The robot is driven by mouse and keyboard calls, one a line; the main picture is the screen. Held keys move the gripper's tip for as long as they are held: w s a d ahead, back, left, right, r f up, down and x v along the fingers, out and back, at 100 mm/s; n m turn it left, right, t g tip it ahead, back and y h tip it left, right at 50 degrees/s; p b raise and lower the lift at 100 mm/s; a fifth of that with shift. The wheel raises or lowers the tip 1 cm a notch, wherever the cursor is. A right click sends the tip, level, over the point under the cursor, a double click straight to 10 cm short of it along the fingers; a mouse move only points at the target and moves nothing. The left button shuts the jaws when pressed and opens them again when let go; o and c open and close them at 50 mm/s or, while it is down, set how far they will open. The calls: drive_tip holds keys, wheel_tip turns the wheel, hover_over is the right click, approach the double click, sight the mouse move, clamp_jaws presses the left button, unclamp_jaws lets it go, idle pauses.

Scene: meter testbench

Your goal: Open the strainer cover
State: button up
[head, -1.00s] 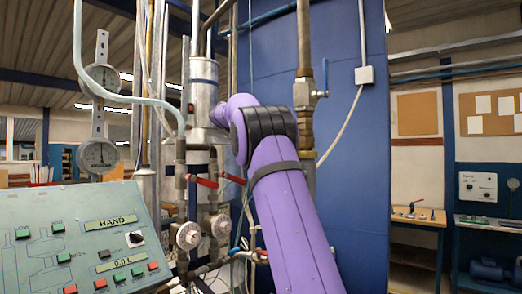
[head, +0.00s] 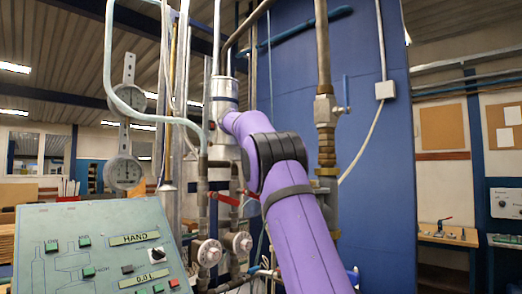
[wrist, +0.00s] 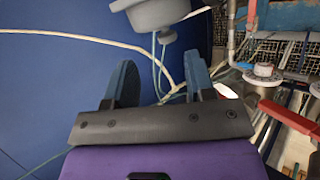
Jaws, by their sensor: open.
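My gripper (wrist: 160,82) shows in the wrist view with its two dark blue fingers spread apart and nothing between them. A grey rounded metal part (wrist: 158,12) is at the top of the wrist view, beyond the fingers and apart from them. I cannot tell whether it is the strainer cover. In the head view a silver upright cylinder (head: 223,88) stands behind the end of my purple arm; no cover can be made out with certainty. My gripper is hidden in the head view.
Red lever handles (head: 222,198) and round flanged fittings (head: 209,252) are on pipes left of my arm. A thick pipe with a valve (head: 325,108) stands to its right before the blue panel (head: 375,190). A green control panel (head: 100,255) is at lower left.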

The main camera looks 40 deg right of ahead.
drive_tip(key=shift+v, duration=2.4)
